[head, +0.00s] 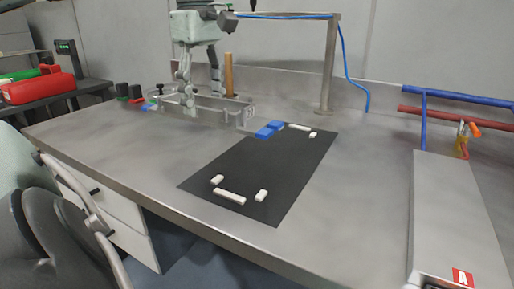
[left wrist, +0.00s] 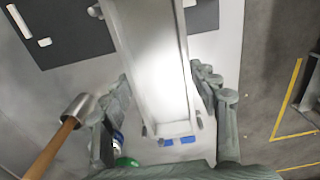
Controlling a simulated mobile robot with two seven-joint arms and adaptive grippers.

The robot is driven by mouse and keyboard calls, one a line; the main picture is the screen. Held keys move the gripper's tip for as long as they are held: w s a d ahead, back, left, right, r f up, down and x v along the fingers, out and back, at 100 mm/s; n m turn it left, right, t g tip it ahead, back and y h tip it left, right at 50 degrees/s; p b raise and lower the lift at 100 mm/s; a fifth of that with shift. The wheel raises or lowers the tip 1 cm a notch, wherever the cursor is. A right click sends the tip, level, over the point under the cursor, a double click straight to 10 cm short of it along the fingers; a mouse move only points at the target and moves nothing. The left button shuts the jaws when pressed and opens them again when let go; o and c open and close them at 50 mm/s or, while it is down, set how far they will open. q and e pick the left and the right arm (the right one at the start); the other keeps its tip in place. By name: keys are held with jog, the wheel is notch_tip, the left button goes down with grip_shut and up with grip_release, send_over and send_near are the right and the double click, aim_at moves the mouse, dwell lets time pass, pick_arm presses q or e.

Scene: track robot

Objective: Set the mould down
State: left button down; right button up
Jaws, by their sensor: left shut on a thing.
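The mould (head: 236,112) is a long, light grey metal trough at the back left of the bench, beside the far left of the black mat. My left gripper (head: 201,92) reaches down over it with a finger on each side, shut on it. In the left wrist view the mould (left wrist: 148,60) runs lengthwise between the fingers of my left gripper (left wrist: 165,100). I cannot tell whether its underside touches the bench. My right gripper is not in view.
The black mat (head: 258,172) bears white corner pieces and blue blocks (head: 269,130). A wooden handle (head: 228,72) stands behind the mould; a metal post (head: 327,70) stands at the back. Small dark cups (head: 122,90) are left of it. The front left bench (head: 110,140) is clear.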

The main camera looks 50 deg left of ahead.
pick_arm(q)
jog(key=w+d+f, duration=0.1)
jog(key=d, duration=0.1)
jog(key=w+d+f, duration=0.1)
jog(key=d+f, duration=0.1)
jog(key=w+d+f, duration=0.1)
jog(key=d, duration=0.1)
jog(key=shift+w+d+f, duration=0.25)
jog(key=shift+w+d, duration=0.1)
jog(key=shift+w, duration=0.05)
jog(key=shift+w+d+f, duration=0.2)
jog(key=shift+d+f, duration=0.05)
jog(key=shift+d, duration=0.15)
jog(key=shift+f, duration=1.95)
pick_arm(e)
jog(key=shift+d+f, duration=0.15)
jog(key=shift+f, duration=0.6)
pick_arm(q)
jog(key=shift+f, duration=0.15)
jog(key=c, duration=0.9)
grip_release()
jog(key=o, duration=0.4)
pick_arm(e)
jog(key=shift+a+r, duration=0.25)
pick_arm(q)
jog(key=shift+o, duration=0.2)
